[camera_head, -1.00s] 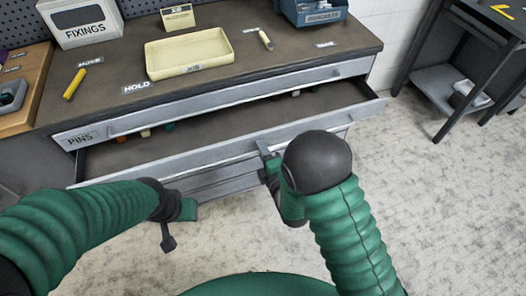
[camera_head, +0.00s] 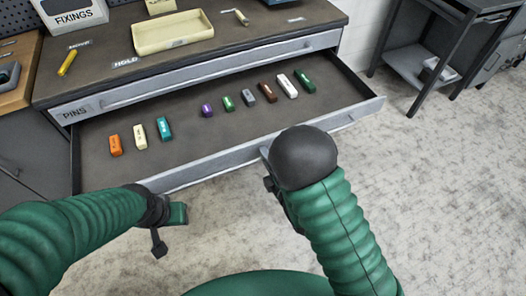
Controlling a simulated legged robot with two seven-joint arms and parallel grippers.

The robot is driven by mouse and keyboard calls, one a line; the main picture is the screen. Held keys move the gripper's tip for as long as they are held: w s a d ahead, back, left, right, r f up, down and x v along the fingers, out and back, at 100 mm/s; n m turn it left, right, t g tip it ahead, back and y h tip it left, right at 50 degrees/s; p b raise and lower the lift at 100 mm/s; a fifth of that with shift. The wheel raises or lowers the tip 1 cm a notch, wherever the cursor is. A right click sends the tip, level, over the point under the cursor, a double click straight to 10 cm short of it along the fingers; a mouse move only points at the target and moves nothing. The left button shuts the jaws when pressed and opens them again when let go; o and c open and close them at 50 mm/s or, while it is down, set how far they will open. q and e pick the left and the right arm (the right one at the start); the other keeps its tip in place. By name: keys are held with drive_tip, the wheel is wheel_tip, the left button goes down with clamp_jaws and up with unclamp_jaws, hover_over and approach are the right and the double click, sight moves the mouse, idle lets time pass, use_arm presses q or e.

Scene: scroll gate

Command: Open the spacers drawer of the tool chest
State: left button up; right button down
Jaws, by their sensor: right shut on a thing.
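The tool chest (camera_head: 225,62) has a top drawer (camera_head: 195,80) that is shut and labelled PINS. The drawer below it (camera_head: 200,158) stands wide open, with a row of several small coloured blocks inside. No spacers label can be read on its front. My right gripper (camera_head: 268,168) is shut on the front edge of this open drawer; its fingers are largely hidden behind the dark wrist. My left gripper (camera_head: 170,222) is at the lower left, in front of the drawer and apart from it. Its opening is unclear.
On the chest top are a cream tray (camera_head: 173,33), a yellow marker (camera_head: 67,62) and a FIXINGS box (camera_head: 75,14). A dark shelf stand (camera_head: 430,60) is at the upper right. The floor at right (camera_head: 440,190) is clear.

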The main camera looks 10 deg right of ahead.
drive_tip(key=shift+s+f, duration=0.25)
drive_tip(key=shift+f, duration=0.05)
drive_tip(key=c, duration=1.8)
unclamp_jaws()
drive_tip(key=shift+w, duration=0.15)
drive_tip(key=shift+r, duration=0.2)
drive_tip(key=p+v, duration=0.6)
drive_tip(key=v, duration=0.1)
